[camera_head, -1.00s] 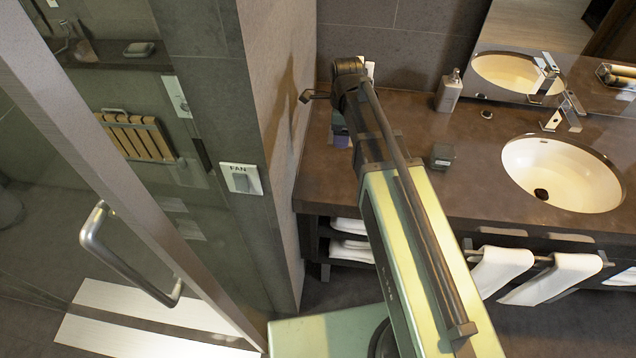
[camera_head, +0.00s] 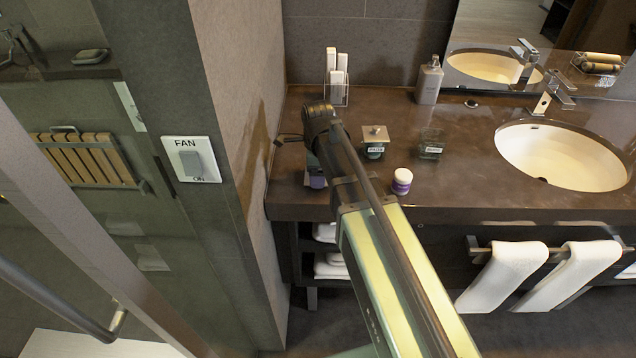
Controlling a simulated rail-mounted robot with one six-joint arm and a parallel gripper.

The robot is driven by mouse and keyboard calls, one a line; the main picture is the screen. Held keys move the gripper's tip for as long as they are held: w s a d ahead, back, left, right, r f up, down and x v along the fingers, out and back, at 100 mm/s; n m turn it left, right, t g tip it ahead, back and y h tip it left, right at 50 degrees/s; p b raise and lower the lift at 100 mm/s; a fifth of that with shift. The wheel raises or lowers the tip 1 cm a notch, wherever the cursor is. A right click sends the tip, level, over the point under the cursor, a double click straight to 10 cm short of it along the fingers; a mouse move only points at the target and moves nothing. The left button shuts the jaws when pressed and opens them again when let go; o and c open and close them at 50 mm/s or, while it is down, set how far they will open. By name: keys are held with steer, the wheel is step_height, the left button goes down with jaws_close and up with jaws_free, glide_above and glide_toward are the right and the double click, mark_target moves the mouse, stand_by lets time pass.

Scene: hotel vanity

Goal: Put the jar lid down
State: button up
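A small dark jar (camera_head: 374,152) stands just right of my arm's end, with a pale square metal lid (camera_head: 375,133) with a knob on top of it. A second small labelled jar (camera_head: 431,146) stands to its right; I see no metal lid on it. My gripper is mostly hidden by my own arm; a thin dark prong (camera_head: 288,138) shows left of the arm's end, by the wall. Its fingertips are not clear, so I cannot tell whether it is open or holds a lid.
A clear holder (camera_head: 337,88), a pump bottle (camera_head: 428,80) and the sink (camera_head: 560,158) stand further off. A wall (camera_head: 240,130) borders the counter (camera_head: 460,190) on the left.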

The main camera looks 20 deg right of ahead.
steer(key=shift+f, duration=0.55)
steer(key=o, duration=0.9)
step_height(320, 180, up, 13)
steer(key=p, duration=1.3)
steer(key=s+n, duration=1.4)
steer(key=n, duration=0.7)
steer(key=shift+s+f, duration=0.35)
